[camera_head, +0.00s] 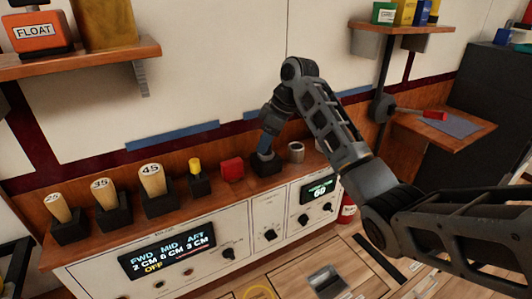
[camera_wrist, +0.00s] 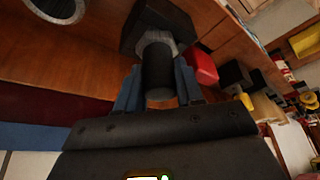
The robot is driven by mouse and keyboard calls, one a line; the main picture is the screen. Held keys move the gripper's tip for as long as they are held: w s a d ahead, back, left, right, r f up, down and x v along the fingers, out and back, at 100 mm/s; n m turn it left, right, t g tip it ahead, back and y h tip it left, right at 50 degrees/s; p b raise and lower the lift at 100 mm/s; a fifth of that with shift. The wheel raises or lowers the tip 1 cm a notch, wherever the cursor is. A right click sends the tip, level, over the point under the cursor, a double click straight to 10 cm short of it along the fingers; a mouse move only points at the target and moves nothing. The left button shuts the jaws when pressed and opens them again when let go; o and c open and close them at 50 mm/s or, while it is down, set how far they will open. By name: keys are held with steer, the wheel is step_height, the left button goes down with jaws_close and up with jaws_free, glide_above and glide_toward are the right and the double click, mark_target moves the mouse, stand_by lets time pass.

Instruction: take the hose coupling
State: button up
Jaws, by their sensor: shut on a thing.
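In the wrist view, a dark cylinder with a pale hexagonal collar, which looks like the hose coupling (camera_wrist: 158,78), stands between the blue fingers of my gripper (camera_wrist: 158,92). My gripper is shut on it. Its collar end is at a black block (camera_wrist: 160,18); I cannot tell whether it is still seated there. In the head view my gripper (camera_head: 264,155) points down at the black block (camera_head: 267,169) on the wooden shelf (camera_head: 215,190), and the coupling is hidden by the fingers.
A red block (camera_head: 232,169) stands just left of the black block, and a grey metal ring-shaped cup (camera_head: 296,152) just right. Further left are a yellow-topped piece (camera_head: 196,178) and wooden handles in black blocks (camera_head: 153,182). A panel with knobs (camera_head: 215,235) lies below.

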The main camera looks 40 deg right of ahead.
jaws_close()
steer(key=shift+r, duration=0.85)
step_height(320, 180, up, 3)
steer(key=shift+f+b, duration=0.2)
steer(key=shift+b, duration=0.1)
steer(key=s+d+r+p, duration=0.2)
steer(key=s+d+r, duration=0.4)
steer(key=d, duration=0.3)
steer(key=shift+s+r, duration=0.4)
steer(key=shift+s, duration=0.35)
